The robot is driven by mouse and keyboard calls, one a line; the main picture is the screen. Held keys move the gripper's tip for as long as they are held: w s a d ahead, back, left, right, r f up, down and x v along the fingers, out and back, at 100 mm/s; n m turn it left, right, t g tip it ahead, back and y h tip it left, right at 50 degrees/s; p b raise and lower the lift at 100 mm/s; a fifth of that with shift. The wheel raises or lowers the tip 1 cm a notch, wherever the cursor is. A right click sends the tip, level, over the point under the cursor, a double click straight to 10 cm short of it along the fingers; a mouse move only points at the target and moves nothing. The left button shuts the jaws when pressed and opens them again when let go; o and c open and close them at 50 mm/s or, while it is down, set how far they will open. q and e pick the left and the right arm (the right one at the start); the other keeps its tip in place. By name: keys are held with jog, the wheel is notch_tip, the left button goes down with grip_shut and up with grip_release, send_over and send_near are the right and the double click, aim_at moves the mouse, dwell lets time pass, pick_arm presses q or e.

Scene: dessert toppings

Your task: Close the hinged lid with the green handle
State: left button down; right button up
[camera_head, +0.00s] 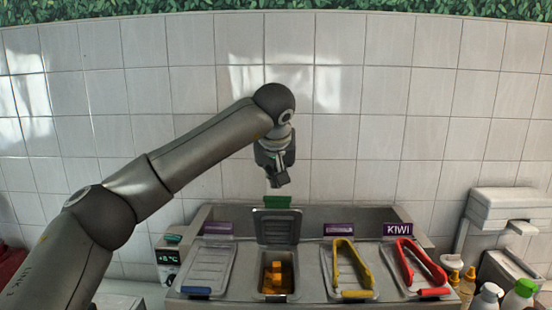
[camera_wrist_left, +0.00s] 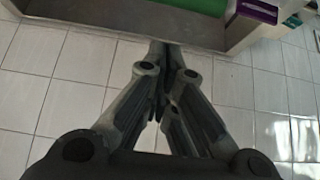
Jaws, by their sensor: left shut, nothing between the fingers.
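The lid with the green handle (camera_head: 277,201) stands open, raised upright at the back of its bin. Its clear panel (camera_head: 277,226) faces forward. The bin below it (camera_head: 268,293) holds orange cubes (camera_head: 275,274). My left gripper (camera_head: 278,182) is shut and empty, just above the green handle; I cannot tell whether they touch. In the left wrist view the shut fingers (camera_wrist_left: 160,48) point toward the metal rim of the topping station, and part of the green handle (camera_wrist_left: 185,6) shows at the top edge. My right gripper is not in view.
Neighbouring bins have shut lids with blue, yellow and red handles; a yellow tongs (camera_head: 352,262) and a red tongs (camera_head: 420,262) lie on two of them. Purple labels, one reading KIWI (camera_head: 398,229), stand behind. Bottles (camera_head: 487,297) and a white dispenser (camera_head: 500,215) are at right. A tiled wall is behind.

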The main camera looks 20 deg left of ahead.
pick_arm(q)
jog(key=s, duration=0.1)
jog(key=s+p, duration=0.1)
jog(key=shift+s+d+f, duration=0.3)
jog(key=shift+d, duration=0.05)
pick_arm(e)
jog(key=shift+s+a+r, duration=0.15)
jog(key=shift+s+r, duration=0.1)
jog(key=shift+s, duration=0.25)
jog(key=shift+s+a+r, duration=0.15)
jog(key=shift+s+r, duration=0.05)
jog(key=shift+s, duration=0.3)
pick_arm(q)
jog(key=shift+s, duration=0.1)
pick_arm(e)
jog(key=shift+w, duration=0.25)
